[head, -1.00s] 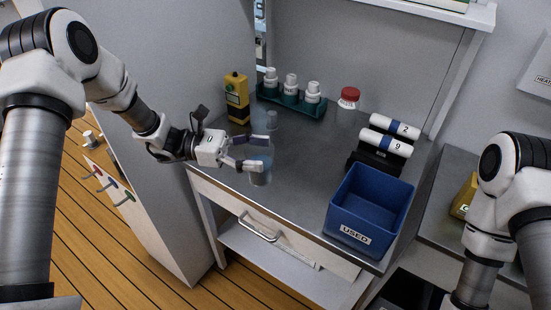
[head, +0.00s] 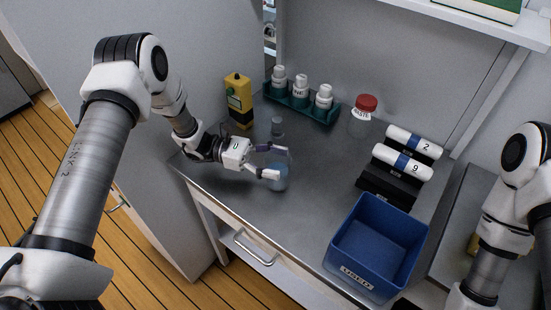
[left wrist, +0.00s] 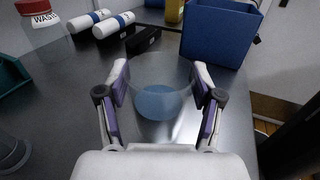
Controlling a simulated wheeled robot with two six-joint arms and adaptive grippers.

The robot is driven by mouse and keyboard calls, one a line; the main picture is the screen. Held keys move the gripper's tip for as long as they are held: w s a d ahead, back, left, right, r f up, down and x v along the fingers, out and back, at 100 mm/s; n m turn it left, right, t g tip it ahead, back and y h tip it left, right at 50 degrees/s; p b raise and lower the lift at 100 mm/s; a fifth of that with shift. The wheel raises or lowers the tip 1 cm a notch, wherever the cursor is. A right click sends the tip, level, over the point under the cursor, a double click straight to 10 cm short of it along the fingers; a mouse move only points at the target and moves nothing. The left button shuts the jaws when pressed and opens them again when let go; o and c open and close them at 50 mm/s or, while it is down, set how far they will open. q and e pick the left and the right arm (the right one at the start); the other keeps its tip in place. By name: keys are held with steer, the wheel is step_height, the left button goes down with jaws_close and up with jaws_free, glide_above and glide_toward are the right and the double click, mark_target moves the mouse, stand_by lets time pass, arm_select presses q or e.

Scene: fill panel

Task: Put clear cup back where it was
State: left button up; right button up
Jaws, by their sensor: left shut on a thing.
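The clear cup (head: 279,181) holds some bluish liquid and is upright at the left part of the grey bench. My left gripper (head: 279,163) is shut on it, with one finger on each side. In the left wrist view the cup (left wrist: 158,88) sits between the two purple-padded fingers (left wrist: 160,98). I cannot tell whether its base touches the bench. My right arm shows at the right edge, but its gripper is out of view.
Behind the cup are a small clear vessel (head: 277,128), a yellow device (head: 239,100) and a green rack (head: 300,109) of white bottles. A red-capped jar (head: 363,117), two labelled white cylinders (head: 403,161) and a blue USED bin (head: 378,245) stand right. The middle bench is clear.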

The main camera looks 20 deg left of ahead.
arm_select(q)
steer(key=shift+s, duration=0.2)
steer(key=shift+f+b, duration=0.15)
steer(key=shift+b, duration=0.15)
steer(key=o, duration=1.2)
steer(key=shift+w, duration=0.1)
steer(key=shift+o, duration=0.2)
steer(key=shift+r+p, duration=0.25)
steer(key=shift+p, duration=0.1)
steer(key=a+b, duration=0.2)
steer(key=a, duration=0.5)
steer(key=shift+a+f+b, duration=0.15)
steer(key=shift+f+b, duration=0.05)
steer(key=shift+b, duration=0.15)
steer(key=shift+a, duration=0.2)
steer(key=shift+d+r, duration=0.1)
steer(key=shift+r, duration=0.05)
